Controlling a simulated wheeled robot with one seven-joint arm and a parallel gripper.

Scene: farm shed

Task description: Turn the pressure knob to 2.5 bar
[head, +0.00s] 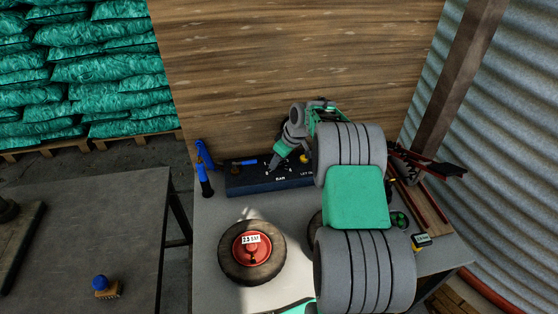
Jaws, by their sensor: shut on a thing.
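A dark blue pressure panel (240,181) stands at the back of the grey workbench, against the wooden wall. White "BAR" lettering shows on its face, with small scale marks above it that are too small to read. My gripper (274,163) reaches down to the panel from the right, its green finger part at the scale above "BAR". It is shut on the pressure knob, which the fingers mostly hide. The pointer's setting cannot be read. A wheel (235,275) with a red hub lies on the bench in front, bearing a white tag (250,240) that appears to read "2.5 BAR".
A blue-handled tool (205,176) stands left of the panel. A dark table (100,230) with a blue-knobbed brush (102,287) is at the left. My arm covers the bench's middle right.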

